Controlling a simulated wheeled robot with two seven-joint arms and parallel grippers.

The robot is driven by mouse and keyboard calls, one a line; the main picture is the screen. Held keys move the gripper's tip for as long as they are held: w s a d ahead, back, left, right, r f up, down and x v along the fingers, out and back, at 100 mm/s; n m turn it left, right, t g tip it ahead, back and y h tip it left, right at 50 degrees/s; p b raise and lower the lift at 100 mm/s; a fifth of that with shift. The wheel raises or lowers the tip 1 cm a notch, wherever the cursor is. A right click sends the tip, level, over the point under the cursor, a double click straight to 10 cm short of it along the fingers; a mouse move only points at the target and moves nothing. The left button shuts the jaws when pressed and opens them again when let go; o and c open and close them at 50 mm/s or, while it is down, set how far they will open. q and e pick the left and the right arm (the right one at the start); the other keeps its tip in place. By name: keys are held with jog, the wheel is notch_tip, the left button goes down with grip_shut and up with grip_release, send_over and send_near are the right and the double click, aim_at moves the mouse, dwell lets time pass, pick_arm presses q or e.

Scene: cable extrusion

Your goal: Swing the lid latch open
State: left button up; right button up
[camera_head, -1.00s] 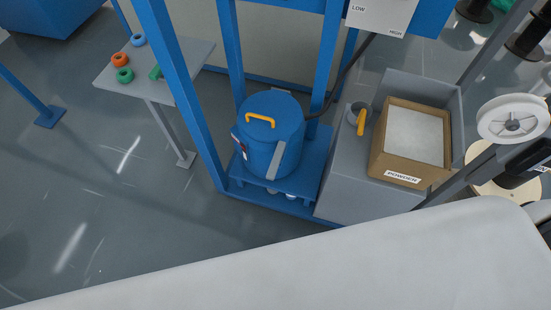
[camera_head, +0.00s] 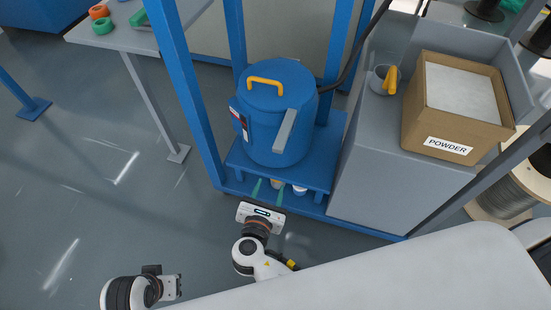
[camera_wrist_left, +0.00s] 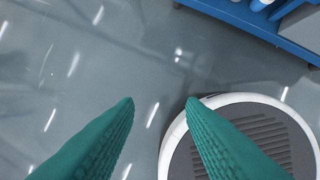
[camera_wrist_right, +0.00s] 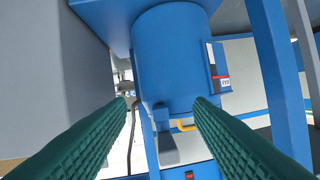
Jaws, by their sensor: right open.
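The lid latch is a grey bar (camera_head: 284,130) slanting from the lid rim down the front right side of the blue drum (camera_head: 255,135). The blue lid (camera_head: 290,80) sits on the drum with a yellow handle (camera_head: 266,84) on top. In the right wrist view the drum appears upside down, and the latch (camera_wrist_right: 166,148) shows low between the fingers. My right gripper (camera_head: 269,190) is open and empty, in front of and below the latch, apart from it. My left gripper (camera_wrist_left: 160,102) is open and empty above the floor.
The drum stands on a blue shelf (camera_head: 237,158) between blue frame posts (camera_head: 187,90). At the right, a grey cabinet (camera_head: 375,180) holds a powder box (camera_head: 440,146) and a cup with a yellow scoop (camera_head: 390,80).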

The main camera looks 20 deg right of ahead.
aim_at(281, 139)
notch_tip(281, 139, up, 7)
jog(key=t+h+b, duration=0.2)
jog(key=h, duration=0.1)
jog(key=shift+n, duration=0.4)
jog(key=b+x, duration=0.1)
jog(key=x, duration=0.6)
jog(key=shift+w+a+r, duration=0.1)
jog(key=shift+w+a, duration=0.1)
jog(key=b+x, duration=0.1)
jog(key=x, duration=0.2)
jog(key=shift+w+d, duration=0.2)
jog(key=shift+w, duration=0.05)
jog(key=shift+w+d, duration=0.3)
jog(key=shift+w, duration=0.1)
pick_arm(q)
jog(key=r+t, duration=0.1)
jog(key=w+r+t, duration=0.1)
jog(key=r, duration=0.1)
jog(key=shift+w+d, duration=0.1)
jog(key=shift+w, duration=0.05)
pick_arm(e)
grip_shut()
